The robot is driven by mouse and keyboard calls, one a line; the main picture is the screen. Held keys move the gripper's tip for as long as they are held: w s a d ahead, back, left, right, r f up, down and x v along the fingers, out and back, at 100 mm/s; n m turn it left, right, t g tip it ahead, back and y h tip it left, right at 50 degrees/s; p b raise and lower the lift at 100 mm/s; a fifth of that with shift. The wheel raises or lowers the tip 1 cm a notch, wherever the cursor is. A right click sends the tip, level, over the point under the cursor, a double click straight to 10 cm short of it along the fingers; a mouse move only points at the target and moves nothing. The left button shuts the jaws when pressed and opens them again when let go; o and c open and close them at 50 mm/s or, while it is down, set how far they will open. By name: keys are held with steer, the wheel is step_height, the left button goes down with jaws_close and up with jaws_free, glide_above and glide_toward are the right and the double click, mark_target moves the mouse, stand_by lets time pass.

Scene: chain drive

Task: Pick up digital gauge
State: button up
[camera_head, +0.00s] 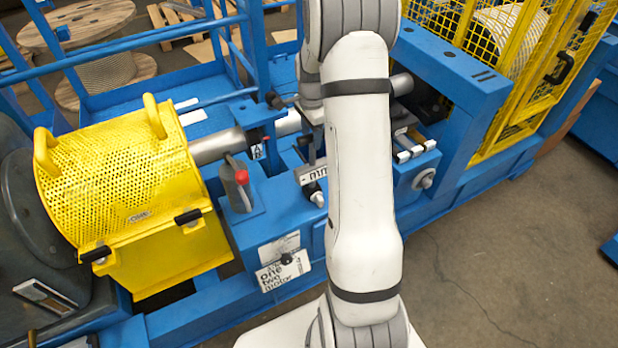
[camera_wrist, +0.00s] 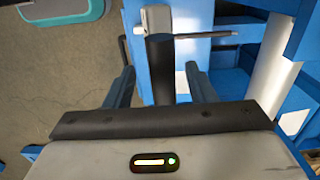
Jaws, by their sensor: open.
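In the wrist view my gripper (camera_wrist: 161,72) is open, its two dark blue fingers apart. A dark upright bar (camera_wrist: 160,72) shows in the gap between them, with a pale block (camera_wrist: 156,19) at its top and a thin metal rod (camera_wrist: 207,35) reaching right. I cannot tell whether this is the digital gauge, or whether the fingers touch it.
A blue machine frame (camera_head: 185,318) fills the middle. A yellow perforated guard (camera_head: 120,180) stands left, and a yellow mesh cage (camera_head: 520,75) at the upper right. Grey floor (camera_head: 500,265) is clear at right.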

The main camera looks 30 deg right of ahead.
steer(key=f, duration=0.2)
steer(key=f+p, duration=0.1)
steer(key=f, duration=0.2)
steer(key=shift+w+d+f+p, duration=0.15)
steer(key=shift+d+f+p, duration=0.15)
steer(key=shift+f+p, duration=0.1)
steer(key=shift+c, duration=0.2)
jaws_close()
stand_by(0.8)
steer(key=shift+w+r, duration=0.1)
steer(key=shift+r, duration=0.05)
